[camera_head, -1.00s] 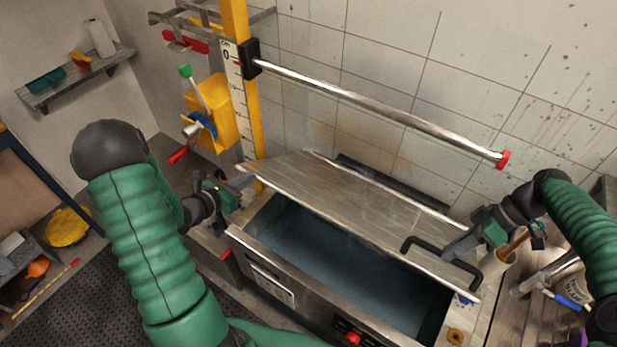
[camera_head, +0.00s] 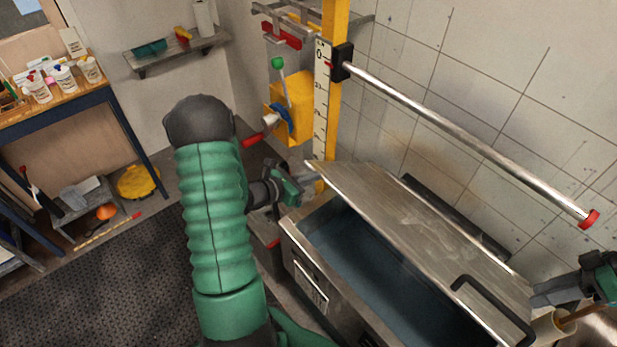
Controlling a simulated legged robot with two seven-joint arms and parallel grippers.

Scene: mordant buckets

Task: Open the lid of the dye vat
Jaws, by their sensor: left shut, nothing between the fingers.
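The dye vat (camera_head: 345,325) is a steel tank at lower centre right, with dark blue liquid (camera_head: 375,260) showing inside. Its grey metal lid (camera_head: 400,220) is raised part way and tilted, leaving an opening along the front.
A metal rail with a red end (camera_head: 465,140) runs above the lid from a yellow scaled post (camera_head: 332,80). A bench with pots (camera_head: 55,95) stands far left. Dark floor matting is clear.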

